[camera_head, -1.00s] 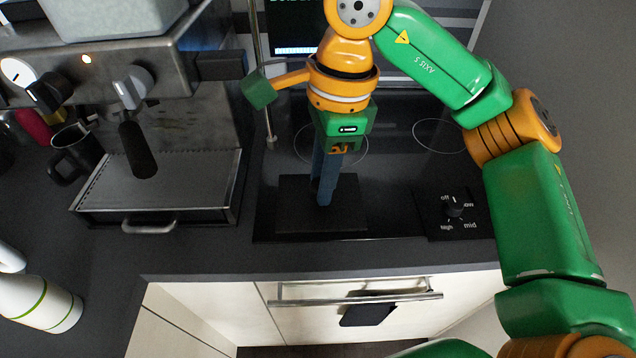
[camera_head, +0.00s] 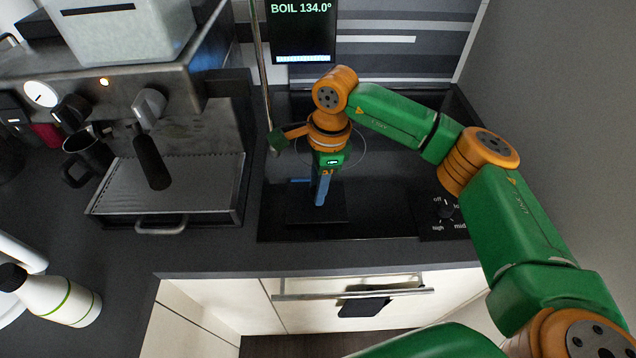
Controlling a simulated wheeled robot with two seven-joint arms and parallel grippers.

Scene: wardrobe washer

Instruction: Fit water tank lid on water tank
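A pale, box-shaped water tank (camera_head: 130,38) sits on top of the coffee machine at the upper left, with a dark slot in its near face. My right gripper (camera_head: 320,192) points down over the dark cooktop, right of the coffee machine. A flat, dark, square slab, which looks like the water tank lid (camera_head: 302,208), is at its blue fingertips. The gripper appears shut on this lid, apart from the tank. The dark cooktop behind makes the lid's edges hard to see. My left gripper is not in view.
The coffee machine (camera_head: 215,35) with its drip tray (camera_head: 190,185) stands left of the gripper. A thin upright metal rod (camera_head: 261,75) stands between the machine and the gripper. A display (camera_head: 300,30) is behind. A white bottle (camera_head: 62,300) lies at the lower left.

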